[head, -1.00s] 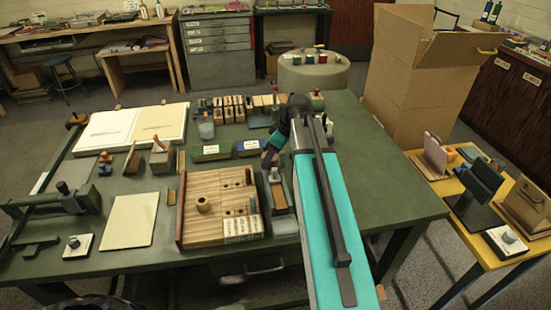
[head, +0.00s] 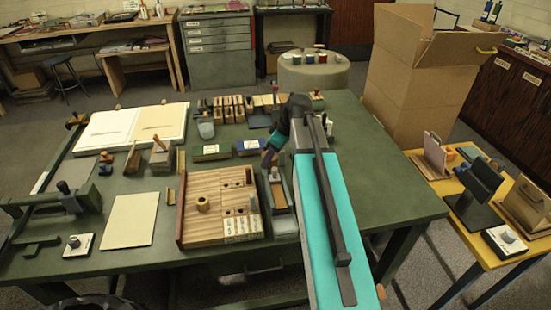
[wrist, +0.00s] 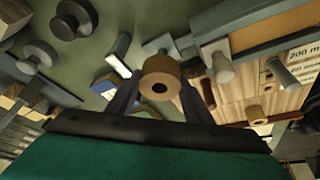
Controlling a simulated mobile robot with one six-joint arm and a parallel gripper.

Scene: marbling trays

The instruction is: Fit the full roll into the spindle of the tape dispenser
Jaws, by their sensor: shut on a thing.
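My gripper (wrist: 158,100) is shut on a tan roll (wrist: 160,85) with a dark central hole, which shows between the fingers in the wrist view. In the head view my gripper (head: 268,158) is above the table, near the far end of a narrow grey holder with a tan inside, which looks like the tape dispenser (head: 280,192). In the head view the held roll is too small to make out. In the wrist view a long grey body (wrist: 240,28) and a grey peg (wrist: 221,70) lie beyond the roll; I cannot tell whether the peg is the spindle.
A wooden compartment tray (head: 182,215) stands left of the holder, with another small roll (head: 203,203) and labelled blocks. Stamps, blocks and bottles crowd the table's far side. A pale sheet (head: 128,220) lies at left. The table's right end (head: 400,190) is clear.

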